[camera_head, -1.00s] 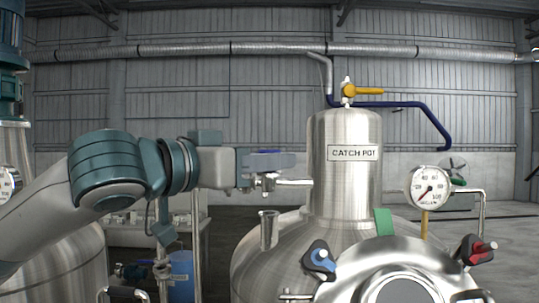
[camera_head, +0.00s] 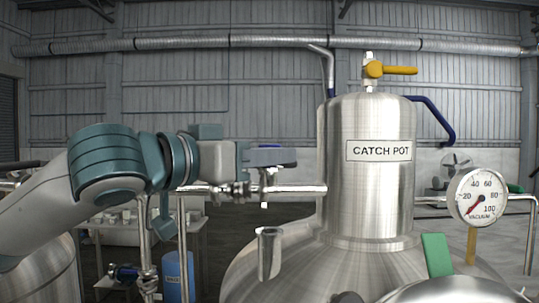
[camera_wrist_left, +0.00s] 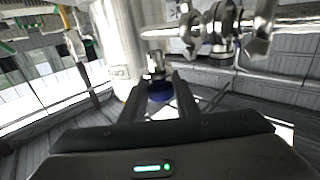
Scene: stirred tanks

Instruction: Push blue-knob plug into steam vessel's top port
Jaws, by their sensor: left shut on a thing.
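My left gripper (camera_head: 272,158) comes in from the left in the head view, shut on the blue-knob plug (camera_head: 265,179). The plug's metal part hangs below the fingers. In the left wrist view, its blue knob (camera_wrist_left: 160,92) sits between the two fingers, with a shiny metal part (camera_wrist_left: 155,64) beyond. A short open metal port (camera_head: 268,254) stands on the shoulder of the big steel vessel (camera_head: 300,262). The plug is above the port in the picture and apart from it. I cannot tell the depth between them. My right gripper is out of view.
A steel column labelled CATCH POT (camera_head: 372,185) rises right of my left gripper, with a yellow-handled valve (camera_head: 390,70) on top. A vacuum gauge (camera_head: 478,198) stands at right. A horizontal pipe (camera_head: 300,189) runs behind the plug. A blue drum (camera_head: 178,275) stands at lower left.

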